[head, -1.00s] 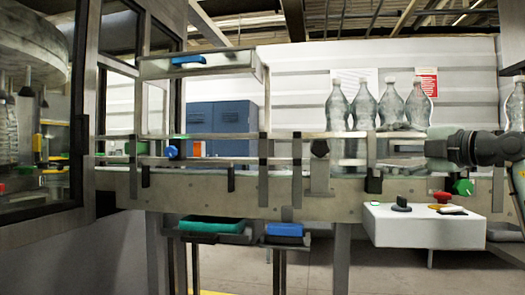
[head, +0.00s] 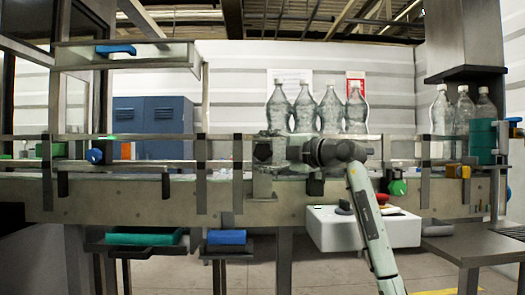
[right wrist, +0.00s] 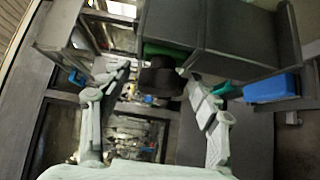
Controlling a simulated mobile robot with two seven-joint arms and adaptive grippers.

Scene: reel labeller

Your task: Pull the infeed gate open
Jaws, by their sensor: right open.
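The infeed gate is seen as a grey upright plate (head: 263,187) on the front of the conveyor, left of the clear bottles. Its dark knob (head: 262,151) is partly covered by my right gripper (head: 277,149), which reaches it from the right. In the right wrist view my right gripper (right wrist: 155,84) is open, and the dark knob (right wrist: 160,78) shows between the fingertips. I cannot tell whether the fingers touch it. The gate looks closed, in line with the conveyor rails. My left gripper is not in view.
Several clear bottles (head: 317,106) stand on the conveyor just behind my right gripper. A white control box (head: 335,230) with a red button sits below my forearm. More bottles stand at right.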

